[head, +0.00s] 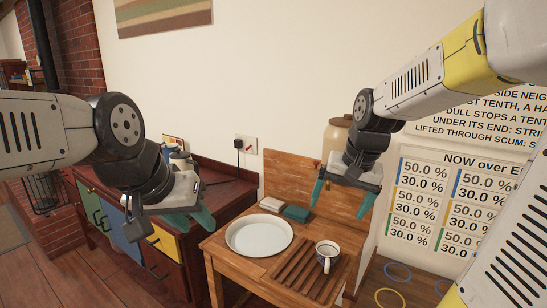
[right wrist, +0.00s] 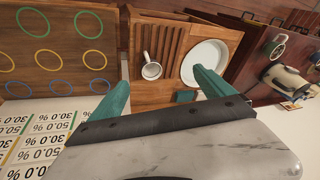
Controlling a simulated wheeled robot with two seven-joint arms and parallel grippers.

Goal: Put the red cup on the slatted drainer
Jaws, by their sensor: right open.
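I see no red cup in either view. In the right wrist view the same white cup (right wrist: 151,70) stands at the edge of the drainer's slats (right wrist: 172,42). My right gripper (head: 340,207) is open and empty, above the back right of the small table. Its fingers (right wrist: 158,92) frame empty space in the right wrist view. My left gripper (head: 198,222) hangs left of the table, its fingertips apart with nothing visible between them.
A white plate (head: 259,235) lies left of the drainer on the wooden table (head: 232,265). A teal block (head: 296,213) and a white block (head: 272,204) sit at the back. A large jar (head: 333,140) stands behind my right gripper. A dark cabinet (head: 222,184) is left.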

